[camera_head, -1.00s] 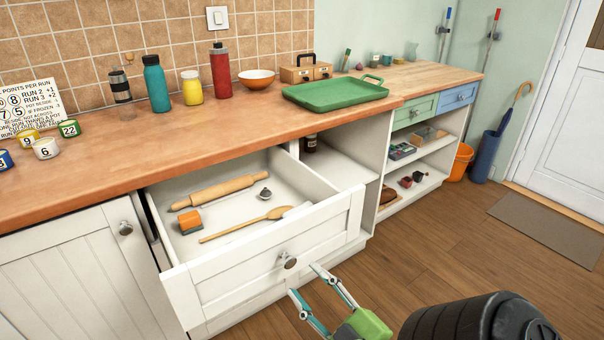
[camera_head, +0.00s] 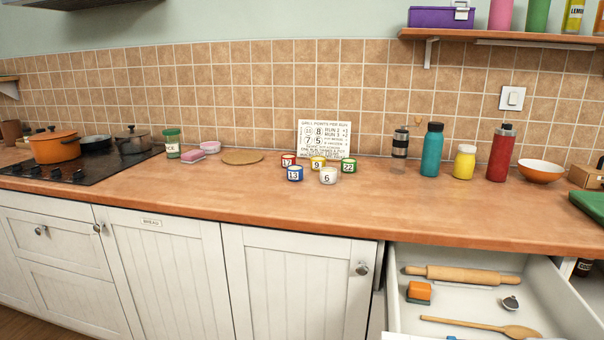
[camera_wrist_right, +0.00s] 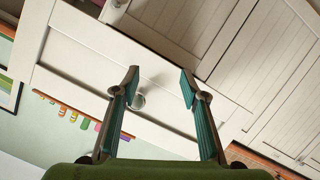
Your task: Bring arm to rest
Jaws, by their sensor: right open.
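My right gripper (camera_wrist_right: 159,82) shows only in the right wrist view. Its two teal-lined fingers are spread apart and hold nothing. A round metal knob (camera_wrist_right: 138,101) on a white drawer front (camera_wrist_right: 75,92) shows between the fingers, nearer the left one. The fingers do not appear closed on it; the exact distance is hard to tell. In the head view the white drawer (camera_head: 570,312) is open at the lower right, its front mostly cut off by the frame. My left gripper is in neither current view.
The drawer holds a rolling pin (camera_head: 462,275), an orange-and-dark block (camera_head: 419,292), a wooden spoon (camera_head: 482,326) and a small metal item (camera_head: 510,304). The wooden counter (camera_head: 250,203) bears numbered tins, bottles and a bowl (camera_head: 540,171). A hob (camera_head: 75,172) with pots is at left.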

